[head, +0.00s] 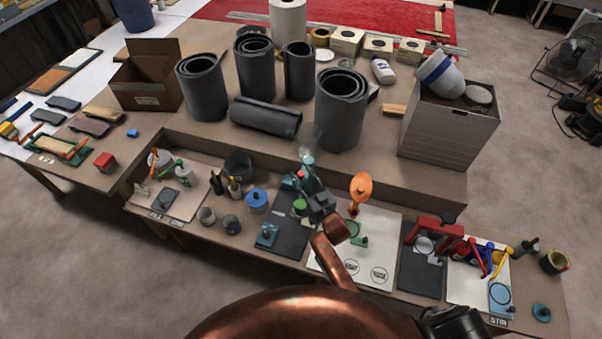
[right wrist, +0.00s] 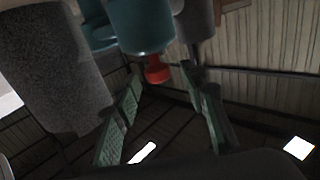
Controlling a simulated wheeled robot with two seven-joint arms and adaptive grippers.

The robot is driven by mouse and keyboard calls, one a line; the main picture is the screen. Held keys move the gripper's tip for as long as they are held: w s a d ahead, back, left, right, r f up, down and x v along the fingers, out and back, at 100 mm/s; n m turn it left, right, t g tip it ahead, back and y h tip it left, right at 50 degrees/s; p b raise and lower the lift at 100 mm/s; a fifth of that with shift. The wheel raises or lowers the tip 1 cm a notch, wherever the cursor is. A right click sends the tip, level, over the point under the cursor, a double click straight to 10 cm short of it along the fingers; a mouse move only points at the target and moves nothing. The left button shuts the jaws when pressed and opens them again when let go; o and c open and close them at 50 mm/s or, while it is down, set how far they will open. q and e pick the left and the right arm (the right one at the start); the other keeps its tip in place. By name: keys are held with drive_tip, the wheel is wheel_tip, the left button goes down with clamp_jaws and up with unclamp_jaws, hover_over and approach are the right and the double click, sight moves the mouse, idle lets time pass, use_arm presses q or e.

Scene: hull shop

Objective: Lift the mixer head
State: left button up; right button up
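A teal rounded body (right wrist: 140,28), which looks like the mixer head, fills the top of the right wrist view. A red knob (right wrist: 157,72) sticks out of its near end. My right gripper (right wrist: 172,90) is open, its green-padded fingers spread to either side below the knob, with a gap and no clear contact. In the head view my right gripper (head: 306,178) is over the dark mat in the middle of the low bench and hides most of the teal machine there. My left gripper is not in view.
An orange spoon-shaped thing (head: 361,188) stands just right of my gripper. A red machine (head: 432,230) is farther right. A blue-lidded pot (head: 257,199) is to the left. Dark rolls (head: 341,112) and a grey box (head: 447,130) stand on the raised table behind.

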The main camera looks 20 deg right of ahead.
drive_tip(key=s+d, duration=0.2)
drive_tip(key=s, duration=0.8)
drive_tip(key=shift+s, duration=0.1)
